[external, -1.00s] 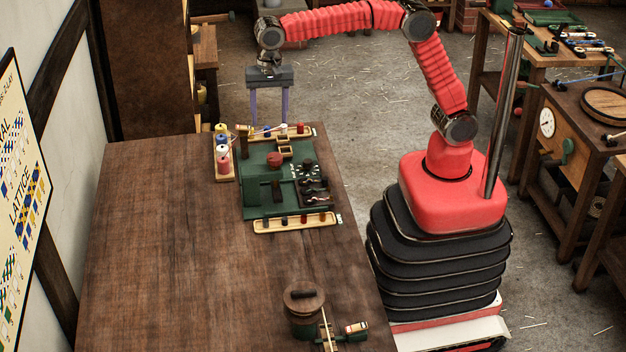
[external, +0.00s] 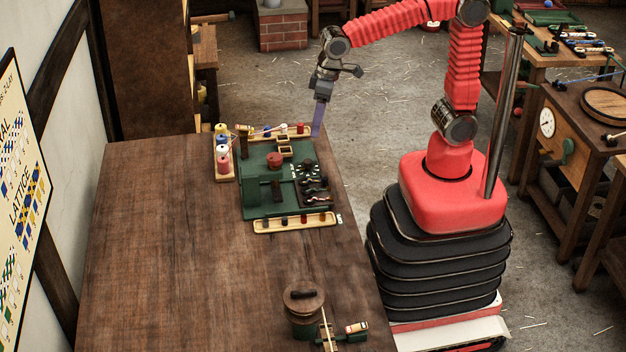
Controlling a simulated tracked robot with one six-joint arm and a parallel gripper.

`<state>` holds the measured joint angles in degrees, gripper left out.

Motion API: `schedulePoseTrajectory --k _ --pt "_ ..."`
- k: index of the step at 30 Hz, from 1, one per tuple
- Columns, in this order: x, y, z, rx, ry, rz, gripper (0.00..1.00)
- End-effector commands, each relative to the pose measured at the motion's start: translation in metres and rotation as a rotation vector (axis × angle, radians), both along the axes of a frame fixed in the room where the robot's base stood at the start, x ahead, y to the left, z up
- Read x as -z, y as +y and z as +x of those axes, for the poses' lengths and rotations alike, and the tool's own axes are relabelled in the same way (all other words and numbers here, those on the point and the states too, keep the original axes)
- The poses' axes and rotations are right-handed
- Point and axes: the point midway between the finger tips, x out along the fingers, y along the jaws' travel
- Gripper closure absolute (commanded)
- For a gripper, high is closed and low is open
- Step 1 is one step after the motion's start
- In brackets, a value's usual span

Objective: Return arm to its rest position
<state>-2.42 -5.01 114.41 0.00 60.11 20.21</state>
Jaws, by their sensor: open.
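My gripper (external: 318,130) hangs from the red arm (external: 400,25) over the far right edge of the wooden table, beside the green braiding station. It is turned nearly edge-on, so one bluish finger mostly hides the other. It is open, and I see nothing held in it. The arm reaches left from my base at the right of the table, with its elbow high at the top of the picture.
The green station (external: 254,208) with spools (external: 222,155) and trays (external: 295,222) stands on the wooden table (external: 160,240). A lidded green pot (external: 303,318) stands near the front. A metal post (external: 503,115) rises beside my arm. The table's left part is clear.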

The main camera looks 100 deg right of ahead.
Motion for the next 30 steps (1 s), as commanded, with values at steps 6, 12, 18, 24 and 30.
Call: schedulePoseTrajectory --k 6,12,18,24,30 --pt "0.002 -0.005 -0.044 -0.155 -0.058 -0.033 0.43" --pt "0.005 -0.009 -0.08 -0.259 -0.107 -0.062 0.43" --pt "0.01 -0.012 -0.114 -0.314 -0.158 -0.085 0.43" --pt "0.013 -0.015 -0.145 -0.31 -0.207 -0.094 0.43" --pt "0.003 -0.018 -0.163 -0.299 -0.271 -0.105 0.43"
